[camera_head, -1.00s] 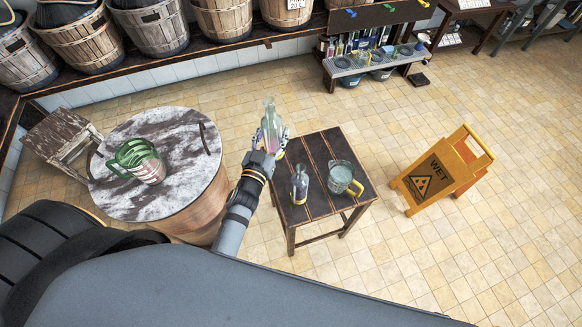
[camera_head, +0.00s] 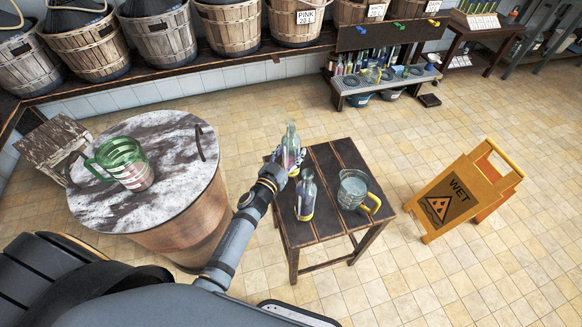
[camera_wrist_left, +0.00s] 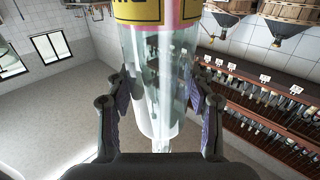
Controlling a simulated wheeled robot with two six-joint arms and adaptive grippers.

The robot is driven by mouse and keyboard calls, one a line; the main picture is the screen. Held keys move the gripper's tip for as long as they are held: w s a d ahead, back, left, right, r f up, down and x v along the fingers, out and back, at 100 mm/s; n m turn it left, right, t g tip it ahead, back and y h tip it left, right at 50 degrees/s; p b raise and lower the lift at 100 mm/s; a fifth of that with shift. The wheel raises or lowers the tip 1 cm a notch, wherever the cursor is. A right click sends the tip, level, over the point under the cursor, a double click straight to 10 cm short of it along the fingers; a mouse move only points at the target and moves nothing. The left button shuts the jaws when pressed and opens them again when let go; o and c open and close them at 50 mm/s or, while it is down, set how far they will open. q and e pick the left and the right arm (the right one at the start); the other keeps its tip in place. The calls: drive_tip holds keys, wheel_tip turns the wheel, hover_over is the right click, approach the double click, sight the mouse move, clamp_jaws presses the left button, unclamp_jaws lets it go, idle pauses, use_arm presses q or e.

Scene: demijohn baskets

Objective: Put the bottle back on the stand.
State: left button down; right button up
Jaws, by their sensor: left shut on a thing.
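My left gripper (camera_head: 284,168) is shut on a clear glass bottle (camera_head: 290,145) with pink in its lower part. The bottle is upright in the head view, at the back left part of a small dark wooden table (camera_head: 325,228). I cannot tell whether its base touches the tabletop. In the left wrist view the bottle (camera_wrist_left: 157,70) fills the middle between the fingers (camera_wrist_left: 160,110), with a yellow and pink band at the top. At the back, a low rack (camera_head: 345,84) holds several bottles and may be the stand. My right gripper is not in view.
A second bottle (camera_head: 306,195) and a glass jug (camera_head: 352,188) with a yellow handle stand on the small table. A round barrel table (camera_head: 180,208) with a green jug (camera_head: 122,162) is at left. A yellow wet-floor sign (camera_head: 462,188) stands at right, with free floor around it.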

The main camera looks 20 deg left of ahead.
sight(287, 166)
use_arm(q)
drive_tip(key=shift+r, duration=0.1)
drive_tip(key=shift+f, duration=0.3)
wheel_tip(287, 166, down, 3)
drive_tip(key=b, duration=0.3)
drive_tip(key=shift+f, duration=0.2)
drive_tip(key=shift+r, duration=0.2)
drive_tip(key=shift+s+f, duration=0.1)
drive_tip(key=shift+f, duration=0.1)
drive_tip(key=c, duration=0.5)
unclamp_jaws()
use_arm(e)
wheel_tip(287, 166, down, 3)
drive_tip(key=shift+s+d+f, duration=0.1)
